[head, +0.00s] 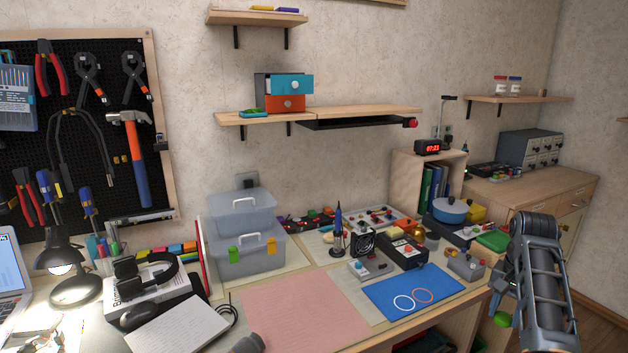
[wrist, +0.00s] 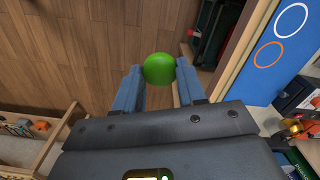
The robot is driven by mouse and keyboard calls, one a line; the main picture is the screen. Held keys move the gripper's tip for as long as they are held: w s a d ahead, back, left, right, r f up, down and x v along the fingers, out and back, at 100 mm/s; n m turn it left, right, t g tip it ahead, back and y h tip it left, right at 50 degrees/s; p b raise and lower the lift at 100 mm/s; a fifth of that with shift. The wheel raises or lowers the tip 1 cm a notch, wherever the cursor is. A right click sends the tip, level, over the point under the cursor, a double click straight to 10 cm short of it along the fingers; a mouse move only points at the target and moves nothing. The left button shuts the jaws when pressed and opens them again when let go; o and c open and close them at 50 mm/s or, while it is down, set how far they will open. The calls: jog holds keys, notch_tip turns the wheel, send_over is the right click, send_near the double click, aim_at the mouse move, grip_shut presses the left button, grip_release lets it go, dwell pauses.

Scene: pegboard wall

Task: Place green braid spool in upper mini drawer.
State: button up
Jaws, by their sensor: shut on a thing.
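The green braid spool (wrist: 159,68) is between the two blue fingertips of my gripper (wrist: 160,76) in the wrist view, and the gripper is shut on it. In the head view the green spool (head: 503,320) shows at the lower right beside my arm, low by the desk's right end; the fingers are mostly hidden there. The mini drawer unit (head: 262,86) stands on the wall shelf. Its upper blue drawer (head: 292,85) juts out further than the lower orange drawer (head: 290,104), so it looks pulled open. The inside of the upper drawer is not visible.
The wall shelf (head: 235,119) holds a small green and blue item (head: 253,113) left of the drawers. A black tray (head: 360,122) hangs under its right part. A higher shelf (head: 257,18) is above. The desk below is crowded; a blue mat (head: 405,292) lies near my arm.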

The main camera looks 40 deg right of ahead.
jog(key=w+a+f+n, duration=0.35)
jog(key=w+a, duration=0.35)
jog(key=a, duration=0.3)
jog(key=w+a+f+n, duration=0.2)
jog(key=w+a+n, duration=0.2)
jog(key=w+a, duration=0.45)
jog(key=a+f+n, duration=0.2)
jog(key=a+n, duration=0.1)
jog(key=a, duration=0.6)
jog(key=a+f+n, duration=0.2)
jog(key=a+n, duration=0.1)
jog(key=a, duration=0.6)
jog(key=w+a+f+n, duration=0.1)
jog(key=a+f+n, duration=0.1)
jog(key=a, duration=0.7)
jog(key=shift+f+n, duration=0.2)
jog(key=shift+n, duration=0.55)
jog(key=shift+w+a, duration=0.1)
